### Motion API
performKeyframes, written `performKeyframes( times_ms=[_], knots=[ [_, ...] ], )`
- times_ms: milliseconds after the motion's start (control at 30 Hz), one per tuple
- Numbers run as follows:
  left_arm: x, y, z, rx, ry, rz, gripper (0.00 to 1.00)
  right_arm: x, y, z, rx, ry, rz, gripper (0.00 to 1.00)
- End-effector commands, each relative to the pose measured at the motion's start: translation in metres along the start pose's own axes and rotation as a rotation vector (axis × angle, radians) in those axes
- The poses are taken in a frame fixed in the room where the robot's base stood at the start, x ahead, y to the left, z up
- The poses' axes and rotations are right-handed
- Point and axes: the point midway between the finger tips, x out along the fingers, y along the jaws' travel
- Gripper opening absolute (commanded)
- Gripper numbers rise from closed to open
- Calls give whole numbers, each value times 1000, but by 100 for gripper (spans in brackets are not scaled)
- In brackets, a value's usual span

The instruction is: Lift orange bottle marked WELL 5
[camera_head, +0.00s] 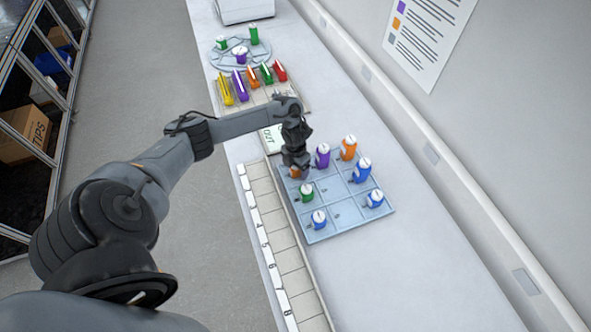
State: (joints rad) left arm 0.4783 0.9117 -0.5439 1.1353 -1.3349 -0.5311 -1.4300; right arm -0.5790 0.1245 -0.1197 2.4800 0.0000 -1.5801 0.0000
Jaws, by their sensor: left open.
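A light blue gridded tray (335,218) on the bench holds several bottles. One orange bottle (294,173) sits at the tray's far left corner, mostly hidden under my left gripper (297,168). That gripper points down at it and is open; I cannot tell whether its fingers are around the bottle. A second, taller orange bottle (348,148) stands at the far right corner of the tray, clear of the gripper. No WELL 5 marking is readable on either bottle. My right gripper is not in view.
A purple bottle (322,156) stands close right of the gripper; green (306,193) and blue (363,171) bottles share the tray. A numbered slot strip (283,246) runs along the left, its visible slots empty. Behind are a rack of coloured tubes (252,77) and a round holder (226,55).

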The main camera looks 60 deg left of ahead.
Motion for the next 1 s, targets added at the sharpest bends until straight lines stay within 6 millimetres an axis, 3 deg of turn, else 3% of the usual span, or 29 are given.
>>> performKeyframes(
  times_ms=[200,600,1000],
  knots=[
    [1,0,0,0,0,0,82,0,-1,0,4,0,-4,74],
    [1,0,0,1,0,0,21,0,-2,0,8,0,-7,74],
    [-4,0,0,2,0,-1,19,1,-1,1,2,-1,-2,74]
  ],
)
